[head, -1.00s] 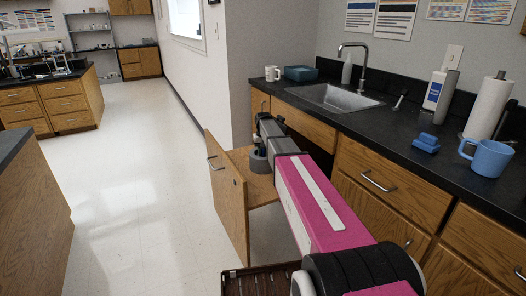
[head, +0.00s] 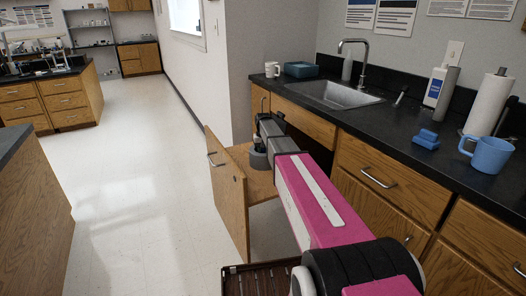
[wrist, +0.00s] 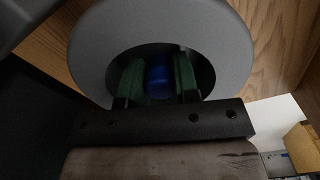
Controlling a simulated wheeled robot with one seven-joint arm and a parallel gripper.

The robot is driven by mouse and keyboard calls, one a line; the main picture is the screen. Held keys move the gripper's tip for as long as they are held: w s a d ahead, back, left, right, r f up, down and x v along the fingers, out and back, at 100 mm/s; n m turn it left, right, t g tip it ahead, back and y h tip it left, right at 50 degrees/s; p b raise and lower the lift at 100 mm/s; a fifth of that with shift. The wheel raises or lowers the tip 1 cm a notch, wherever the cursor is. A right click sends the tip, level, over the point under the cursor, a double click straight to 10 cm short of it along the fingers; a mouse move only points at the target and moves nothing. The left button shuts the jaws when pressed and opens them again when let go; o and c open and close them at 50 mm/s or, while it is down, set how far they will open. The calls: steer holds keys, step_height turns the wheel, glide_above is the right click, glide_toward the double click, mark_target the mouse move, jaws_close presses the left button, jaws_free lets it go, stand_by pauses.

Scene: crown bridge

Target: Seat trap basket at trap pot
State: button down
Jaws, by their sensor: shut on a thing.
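The trap pot (wrist: 105,45) is a grey round body with a wide flat rim around a dark round opening in the wrist view. It also shows in the head view (head: 258,161), small and partly hidden by my arm, on the wooden board of the open pull-out. My gripper (wrist: 159,72) has green fingers that reach into the pot's opening. They are shut on a blue piece, the trap basket (wrist: 158,77), seen between them inside the rim. The basket's lower part is hidden, so I cannot tell whether it touches the pot.
The pull-out's wooden front (head: 228,195) stands out from the cabinet, left of my arm. The dark counter above holds a sink (head: 333,97), a blue mug (head: 489,155) and a paper towel roll (head: 487,105). A dark slatted tray (head: 258,281) is at the bottom. The floor at left is clear.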

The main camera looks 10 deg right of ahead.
steer(key=shift+f, duration=0.55)
steer(key=c, duration=0.8)
jaws_free()
step_height(320, 180, up, 11)
steer(key=shift+f, duration=0.15)
